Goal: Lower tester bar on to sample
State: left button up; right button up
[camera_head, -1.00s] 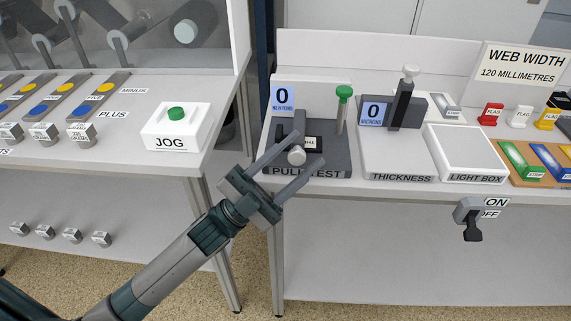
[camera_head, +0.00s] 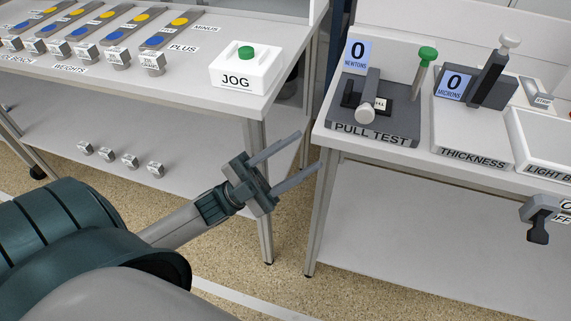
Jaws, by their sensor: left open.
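The pull test unit (camera_head: 372,139) is a dark grey base on the right bench. On it are a grey bar with a pale round end (camera_head: 366,111), a small white labelled piece (camera_head: 381,104) and an upright lever with a green knob (camera_head: 428,54). The thickness unit (camera_head: 470,155) beside it has a dark upright arm (camera_head: 489,80) with a white knob, leaning up and right. Which bar is the tester bar is not marked. My left gripper (camera_head: 309,151) is open and empty, left of the right bench's front corner, apart from both units. My right gripper is not in view.
A white JOG box (camera_head: 246,70) with a green button stands on the left bench. A light box (camera_head: 545,140) is at the right. A grey ON/OFF switch (camera_head: 540,215) hangs on the right bench's front. A floor gap separates the benches.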

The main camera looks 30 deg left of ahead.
pick_arm(q)
jog(key=shift+v, duration=1.4)
